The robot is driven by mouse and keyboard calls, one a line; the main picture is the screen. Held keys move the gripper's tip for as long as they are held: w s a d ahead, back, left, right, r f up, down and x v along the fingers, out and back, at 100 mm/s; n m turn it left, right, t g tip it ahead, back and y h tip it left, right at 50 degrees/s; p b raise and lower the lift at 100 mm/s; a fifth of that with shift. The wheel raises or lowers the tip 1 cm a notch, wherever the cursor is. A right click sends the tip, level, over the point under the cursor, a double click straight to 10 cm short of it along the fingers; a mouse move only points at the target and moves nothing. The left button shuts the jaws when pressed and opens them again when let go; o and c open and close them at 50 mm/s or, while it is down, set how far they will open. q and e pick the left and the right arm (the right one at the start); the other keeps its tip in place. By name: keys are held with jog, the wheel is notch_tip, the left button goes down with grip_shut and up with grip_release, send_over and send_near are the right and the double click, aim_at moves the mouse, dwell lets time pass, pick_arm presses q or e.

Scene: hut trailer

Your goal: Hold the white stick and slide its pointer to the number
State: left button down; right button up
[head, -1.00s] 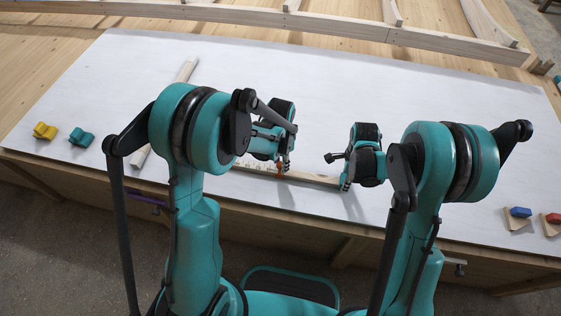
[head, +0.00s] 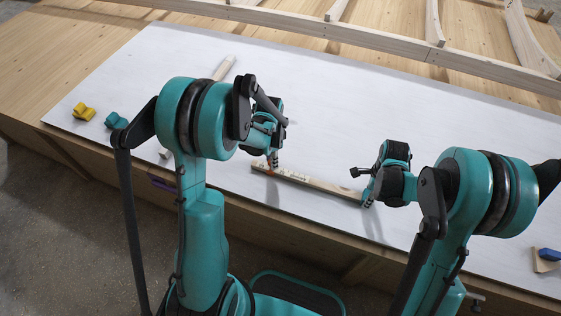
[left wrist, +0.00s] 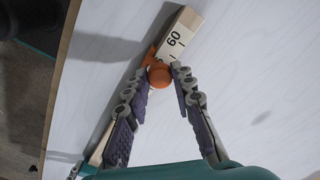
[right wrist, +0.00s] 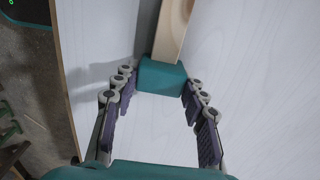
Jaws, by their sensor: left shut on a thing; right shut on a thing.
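The pale stick (head: 325,187) lies near the table's front edge with dark scale marks. Its orange pointer (head: 266,168) is near its left end. In the left wrist view, my left gripper (left wrist: 161,70) is shut on the pointer's round orange knob (left wrist: 160,76); the number 60 (left wrist: 174,38) shows just beyond it, and a mark beside the knob is partly hidden. My right gripper (head: 367,199) is at the stick's other end. In the right wrist view, its fingers (right wrist: 160,78) flank a teal end block (right wrist: 162,75) and are shut on it.
Another pale stick (head: 223,68) lies behind my left arm, partly hidden. Yellow (head: 83,111) and teal (head: 116,121) pieces sit at the left. A blue piece on a wooden block (head: 548,255) is at the right edge. The white board (head: 330,95) is clear behind the grippers.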

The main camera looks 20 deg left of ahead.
pick_arm(q)
jog(key=c, duration=1.3)
grip_release()
jog(key=shift+o, duration=0.2)
notch_tip(320, 180, up, 12)
pick_arm(e)
jog(key=o, duration=1.4)
